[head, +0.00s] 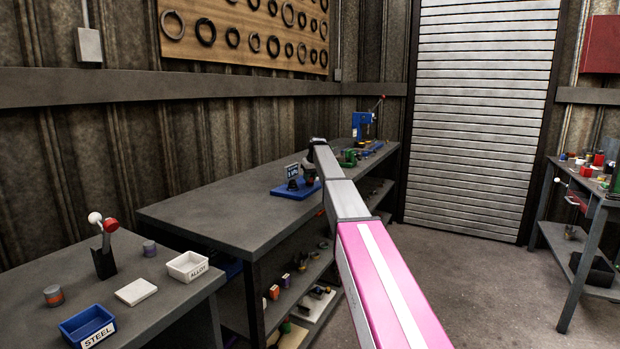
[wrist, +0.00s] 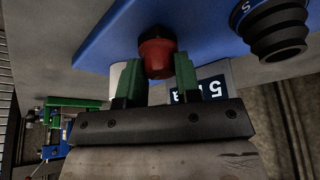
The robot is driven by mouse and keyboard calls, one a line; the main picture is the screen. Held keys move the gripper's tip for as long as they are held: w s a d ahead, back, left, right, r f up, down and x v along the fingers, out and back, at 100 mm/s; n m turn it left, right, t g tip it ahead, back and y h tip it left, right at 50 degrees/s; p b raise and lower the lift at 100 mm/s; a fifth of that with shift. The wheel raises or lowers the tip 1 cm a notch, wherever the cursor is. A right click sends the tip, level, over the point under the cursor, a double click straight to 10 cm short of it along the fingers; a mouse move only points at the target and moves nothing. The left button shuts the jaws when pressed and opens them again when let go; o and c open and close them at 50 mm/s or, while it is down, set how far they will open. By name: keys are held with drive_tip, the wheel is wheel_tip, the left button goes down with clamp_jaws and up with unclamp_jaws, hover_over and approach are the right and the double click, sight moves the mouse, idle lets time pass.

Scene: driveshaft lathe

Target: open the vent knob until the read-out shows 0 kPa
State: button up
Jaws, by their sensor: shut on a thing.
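The vent knob is red with a dark top (wrist: 157,57). In the wrist view it sits between the two green fingers of my gripper (wrist: 158,68), one on each side, and the gripper is shut on it. The knob is at the edge of a blue base plate (wrist: 110,45), which also shows in the head view (head: 285,193). The read-out (wrist: 207,88) is a dark panel with white characters, upside down in the wrist view. A 5 shows, and the rest is partly hidden by a finger. In the head view the read-out (head: 292,170) is too small to read surely.
A black stepped round fitting (wrist: 277,35) stands on the blue plate beside the knob. The plate lies on a long grey workbench (head: 200,210). A blue machine (head: 362,126) and green items stand farther back. The bench's left part is clear.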

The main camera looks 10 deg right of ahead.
drive_tip(key=n, duration=0.2)
drive_tip(key=n+y, duration=0.1)
drive_tip(key=n, duration=0.1)
drive_tip(key=shift+w+n+g+y, duration=0.1)
drive_tip(key=shift+n+g+y, duration=0.2)
drive_tip(key=shift+g, duration=0.1)
drive_tip(key=n+g, duration=0.1)
drive_tip(key=n, duration=0.2)
drive_tip(key=shift+d+n+y, duration=0.1)
drive_tip(key=shift+n+y, duration=0.2)
drive_tip(key=shift+y, duration=0.1)
drive_tip(key=n+g, duration=0.1)
drive_tip(key=n, duration=0.2)
drive_tip(key=shift+w+n+y, duration=0.1)
drive_tip(key=shift+n+y, duration=0.2)
drive_tip(key=shift+n+g, duration=0.9)
drive_tip(key=shift+n, duration=0.9)
drive_tip(key=o, duration=0.9)
drive_tip(key=shift+o, duration=0.2)
drive_tip(key=shift+r, duration=0.1)
